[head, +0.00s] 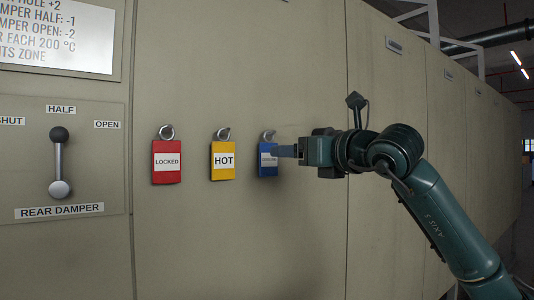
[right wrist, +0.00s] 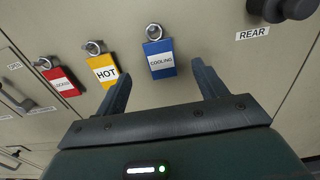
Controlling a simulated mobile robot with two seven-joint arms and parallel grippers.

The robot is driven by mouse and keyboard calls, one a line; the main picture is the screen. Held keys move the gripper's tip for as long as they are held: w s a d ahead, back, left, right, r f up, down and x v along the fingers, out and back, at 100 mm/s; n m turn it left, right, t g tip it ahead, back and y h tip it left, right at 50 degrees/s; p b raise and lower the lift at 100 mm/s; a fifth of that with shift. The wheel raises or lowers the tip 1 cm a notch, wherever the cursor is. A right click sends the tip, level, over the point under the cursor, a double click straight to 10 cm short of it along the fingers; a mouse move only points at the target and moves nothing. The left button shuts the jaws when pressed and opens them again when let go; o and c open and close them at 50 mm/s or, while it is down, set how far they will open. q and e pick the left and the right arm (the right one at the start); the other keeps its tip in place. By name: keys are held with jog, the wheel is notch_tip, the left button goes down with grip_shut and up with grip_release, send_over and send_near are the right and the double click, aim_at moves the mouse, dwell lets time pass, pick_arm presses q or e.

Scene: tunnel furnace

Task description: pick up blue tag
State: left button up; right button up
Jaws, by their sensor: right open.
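The blue tag (head: 267,160) hangs from a metal hook on the furnace wall, at the right end of a row of tags. In the right wrist view the blue tag (right wrist: 160,58) shows a white label reading COOLING. My right gripper (head: 285,151) is at the tag's right edge in the head view and covers part of it. In the right wrist view the right gripper (right wrist: 160,82) is open and empty, with the tag ahead, between the lines of its two fingers. I cannot tell whether a finger touches it. My left gripper is not in view.
A yellow HOT tag (head: 223,160) and a red LOCKED tag (head: 166,162) hang to the left of the blue one. The rear damper lever (head: 59,160) is farther left. In the right wrist view a dark knob (right wrist: 280,8) sticks out at upper right.

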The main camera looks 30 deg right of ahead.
aim_at(268, 165)
pick_arm(q)
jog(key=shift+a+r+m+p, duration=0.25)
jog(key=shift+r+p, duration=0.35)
jog(key=shift+p, duration=0.55)
pick_arm(e)
jog(key=w, duration=0.7)
jog(key=shift+w+a+f, duration=0.15)
jog(key=shift+w+a, duration=0.1)
jog(key=shift+a, duration=0.1)
jog(key=shift+c, duration=0.3)
jog(key=c, duration=1)
